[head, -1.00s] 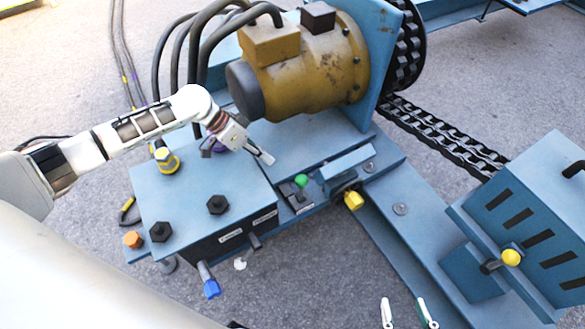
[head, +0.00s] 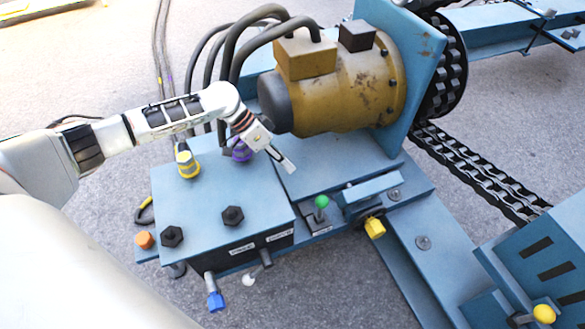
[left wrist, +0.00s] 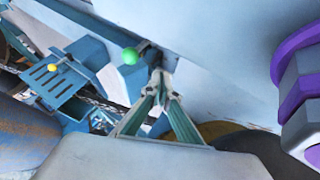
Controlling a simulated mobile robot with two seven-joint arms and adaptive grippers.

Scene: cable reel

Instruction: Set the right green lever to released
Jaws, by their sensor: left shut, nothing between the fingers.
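A green lever knob (head: 322,201) stands on a short stem in a small grey-blue housing, to the right of the blue box. It is the only green lever in view. My left gripper (head: 288,165) is shut and empty, up and to the left of the knob in the head view, apart from it. In the left wrist view the closed fingertips (left wrist: 163,76) point toward the blue frame, with the green knob (left wrist: 130,56) just left of and above them. The lever's label is too small to read. My right gripper is not in view.
The blue box (head: 205,205) carries black bolts and a yellow-ringed plug (head: 188,164). A blue-tipped lever (head: 215,301) and a white-tipped one (head: 249,280) hang at its front. A yellow knob (head: 375,228) sits right of the green one. The brown motor (head: 345,90) stands behind.

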